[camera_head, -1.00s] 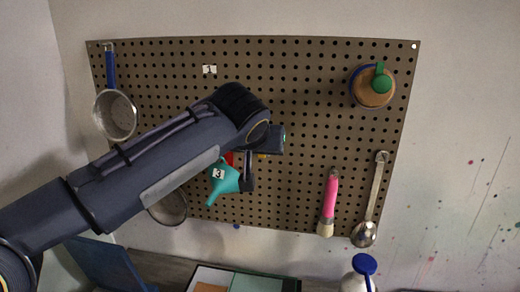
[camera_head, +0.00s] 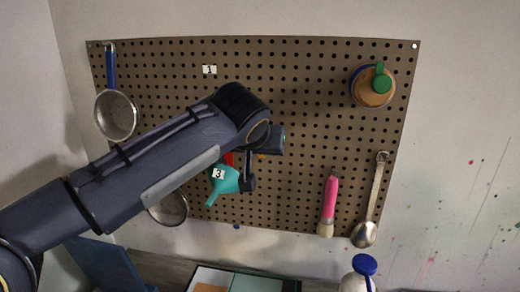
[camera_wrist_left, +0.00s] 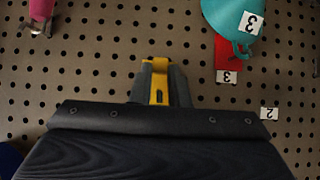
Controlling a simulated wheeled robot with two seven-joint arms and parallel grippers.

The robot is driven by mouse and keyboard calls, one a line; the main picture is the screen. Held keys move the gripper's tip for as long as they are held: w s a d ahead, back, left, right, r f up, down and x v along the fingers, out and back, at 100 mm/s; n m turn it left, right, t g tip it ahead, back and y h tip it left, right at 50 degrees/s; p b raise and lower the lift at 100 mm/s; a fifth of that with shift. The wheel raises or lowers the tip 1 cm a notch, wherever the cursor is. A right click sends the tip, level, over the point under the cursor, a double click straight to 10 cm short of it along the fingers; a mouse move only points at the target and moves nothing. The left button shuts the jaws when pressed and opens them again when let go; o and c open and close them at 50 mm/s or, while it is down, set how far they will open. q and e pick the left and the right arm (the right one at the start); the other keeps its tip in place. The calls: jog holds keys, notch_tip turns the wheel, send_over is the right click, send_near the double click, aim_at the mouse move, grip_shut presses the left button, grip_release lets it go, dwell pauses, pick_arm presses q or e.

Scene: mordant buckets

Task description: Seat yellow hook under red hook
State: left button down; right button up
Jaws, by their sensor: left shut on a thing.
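The yellow hook (camera_wrist_left: 158,82) is between the dark fingers of my left gripper (camera_wrist_left: 160,88), which is shut on it in front of the pegboard. The red hook (camera_wrist_left: 228,58) is on the board, right of the yellow hook in the wrist view, with a label 3. A teal funnel (camera_wrist_left: 228,18) hangs at the red hook; it also shows in the head view (camera_head: 224,183). Whether the yellow hook touches the board cannot be told. My right gripper is not in view.
The pegboard (camera_head: 310,100) also bears a blue-handled strainer (camera_head: 115,115), a second strainer (camera_head: 170,208), a pink brush (camera_head: 329,205), a ladle (camera_head: 372,200) and a round brown item (camera_head: 372,88). A label 2 (camera_wrist_left: 268,113) is on a bare part. The board's upper middle is clear.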

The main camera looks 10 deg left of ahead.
pick_arm(q)
jog(key=shift+w+p, duration=0.6)
jog(key=shift+w, duration=0.55)
jog(key=c, duration=1.3)
grip_release()
jog(key=shift+s, duration=0.1)
jog(key=shift+s+r, duration=0.25)
jog(key=b+v, duration=0.1)
jog(key=v, duration=0.6)
jog(key=shift+b, duration=0.3)
